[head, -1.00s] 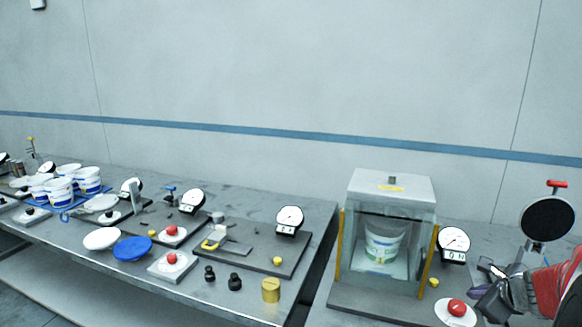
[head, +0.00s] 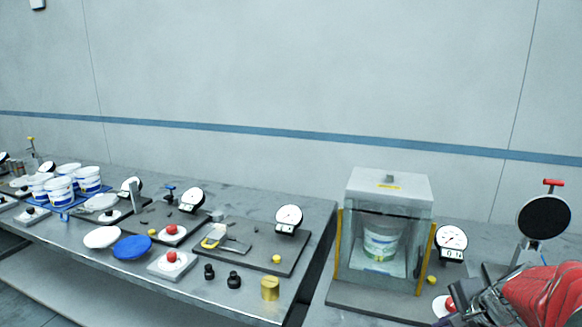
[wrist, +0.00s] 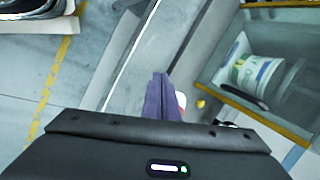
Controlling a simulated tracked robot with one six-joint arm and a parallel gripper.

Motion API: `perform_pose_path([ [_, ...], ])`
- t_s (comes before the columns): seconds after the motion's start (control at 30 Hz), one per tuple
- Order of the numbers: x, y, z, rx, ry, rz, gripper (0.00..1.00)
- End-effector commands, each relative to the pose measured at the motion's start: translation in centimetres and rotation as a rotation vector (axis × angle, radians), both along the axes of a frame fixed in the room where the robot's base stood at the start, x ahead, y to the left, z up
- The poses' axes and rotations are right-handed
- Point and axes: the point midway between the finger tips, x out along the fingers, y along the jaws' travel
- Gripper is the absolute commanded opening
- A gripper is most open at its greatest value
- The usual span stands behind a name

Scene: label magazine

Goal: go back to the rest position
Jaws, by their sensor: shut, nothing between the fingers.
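My gripper (wrist: 161,95) shows in the wrist view with its two purple fingers pressed together and nothing between them. In the head view it is at the lower right, partly hidden by my own arm. It is in front of a red push button (head: 446,305) on a white base, which it partly covers. A bit of that button's base also shows beside the fingers in the wrist view.
Left of my gripper stands a clear chamber (head: 390,182) holding a white tub (head: 381,243). A dial gauge (head: 451,239) and a round black disc on a stand (head: 545,217) are close by. The left bench (head: 225,297) holds buttons, gauges, lids and tubs.

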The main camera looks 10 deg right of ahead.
Motion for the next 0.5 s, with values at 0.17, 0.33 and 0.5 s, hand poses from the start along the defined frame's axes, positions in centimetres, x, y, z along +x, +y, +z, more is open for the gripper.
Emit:
perform_pose_path([
  [0.17,-1.8,6.0,0.9,-0.150,0.076,0.341,0.00],
  [0.33,-3.9,10.6,1.8,-0.287,0.133,0.633,0.00],
  [0.5,-6.0,14.3,2.7,-0.423,0.172,0.883,0.00],
])
